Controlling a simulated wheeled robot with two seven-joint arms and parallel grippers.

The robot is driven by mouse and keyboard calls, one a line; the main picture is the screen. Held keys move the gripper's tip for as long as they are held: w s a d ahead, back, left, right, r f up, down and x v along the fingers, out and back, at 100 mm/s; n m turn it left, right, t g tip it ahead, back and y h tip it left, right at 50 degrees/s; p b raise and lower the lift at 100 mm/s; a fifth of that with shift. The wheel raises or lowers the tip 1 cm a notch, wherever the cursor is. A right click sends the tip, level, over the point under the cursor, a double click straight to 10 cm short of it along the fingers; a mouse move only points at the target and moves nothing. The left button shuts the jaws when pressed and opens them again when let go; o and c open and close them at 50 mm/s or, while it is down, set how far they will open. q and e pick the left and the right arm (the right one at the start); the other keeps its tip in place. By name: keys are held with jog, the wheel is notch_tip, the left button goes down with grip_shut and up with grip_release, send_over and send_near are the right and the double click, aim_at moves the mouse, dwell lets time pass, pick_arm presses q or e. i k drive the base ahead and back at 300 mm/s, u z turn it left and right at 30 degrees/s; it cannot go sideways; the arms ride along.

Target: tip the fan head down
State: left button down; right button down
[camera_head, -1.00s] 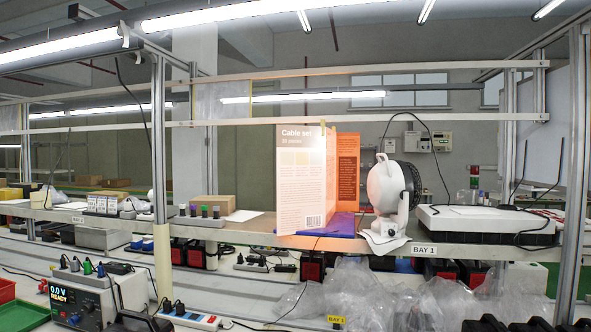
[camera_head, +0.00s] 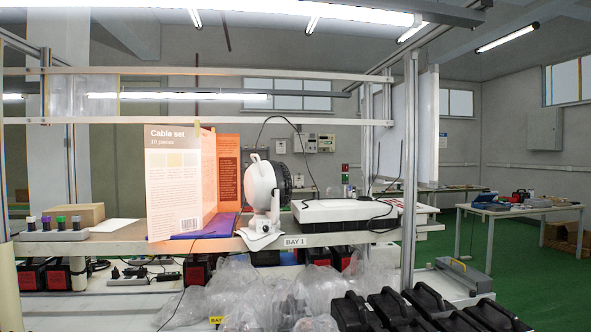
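The white fan (camera_head: 262,198) stands on the shelf marked BAY 1, on a white base (camera_head: 259,239). Its round head is upright and turned to the right, with the dark grille (camera_head: 283,188) on its right side and the white back housing towards the left. The fan is right of the tall Cable set box and left of a flat white case. Neither of my grippers shows in the head view.
The Cable set box (camera_head: 174,185) stands close left of the fan. The flat white case (camera_head: 343,211) lies close right. Clear plastic bags (camera_head: 265,290) and black cases (camera_head: 400,308) fill the lower level in front. A metal post (camera_head: 409,170) rises at the right; green floor lies beyond.

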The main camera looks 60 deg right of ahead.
aim_at(260, 179)
jog(key=z, duration=1.6)
